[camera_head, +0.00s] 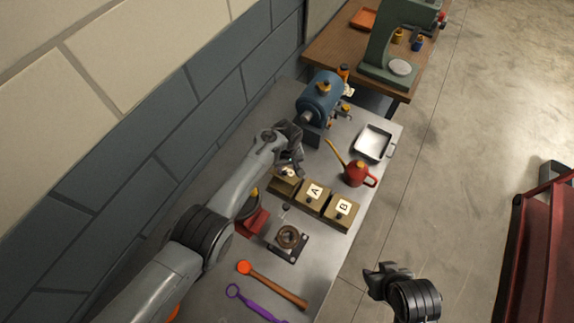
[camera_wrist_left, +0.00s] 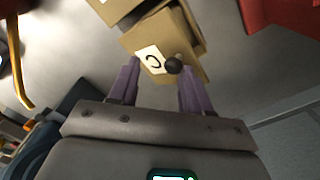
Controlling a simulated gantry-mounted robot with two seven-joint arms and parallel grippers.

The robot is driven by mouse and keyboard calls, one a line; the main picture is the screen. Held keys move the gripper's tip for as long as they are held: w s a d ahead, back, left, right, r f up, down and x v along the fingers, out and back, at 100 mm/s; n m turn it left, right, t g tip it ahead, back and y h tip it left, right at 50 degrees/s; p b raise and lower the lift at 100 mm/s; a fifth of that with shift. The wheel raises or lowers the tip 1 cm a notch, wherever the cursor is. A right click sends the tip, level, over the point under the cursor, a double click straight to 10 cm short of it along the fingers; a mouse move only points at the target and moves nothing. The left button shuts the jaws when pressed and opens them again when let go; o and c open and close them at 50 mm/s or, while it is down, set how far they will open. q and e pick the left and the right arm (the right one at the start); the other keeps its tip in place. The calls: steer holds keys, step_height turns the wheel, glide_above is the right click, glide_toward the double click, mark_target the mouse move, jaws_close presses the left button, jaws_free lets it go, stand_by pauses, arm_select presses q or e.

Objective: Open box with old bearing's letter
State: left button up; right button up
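Three tan boxes with lettered lids stand in a row on the grey bench: box C (camera_head: 281,187), box A (camera_head: 312,199) and box B (camera_head: 342,214). My left gripper (camera_head: 293,166) is at box C and partly covers it. In the left wrist view, the lid with letter C and a dark knob (camera_wrist_left: 173,66) lies just ahead of my left gripper (camera_wrist_left: 158,78).
A red oil can (camera_head: 357,174) and a metal tray (camera_head: 374,143) stand behind the boxes. A blue machine (camera_head: 320,94) is at the back. An orange-headed hammer (camera_head: 272,285) and a purple wrench (camera_head: 252,304) lie in front. The brick wall borders the left side.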

arm_select(q)
steer(key=shift+r+p, duration=0.35)
steer(key=shift+r, duration=0.25)
step_height(320, 180, up, 10)
steer(key=p, duration=0.2)
steer(key=shift+f, duration=0.2)
steer(key=shift+s+r, duration=0.1)
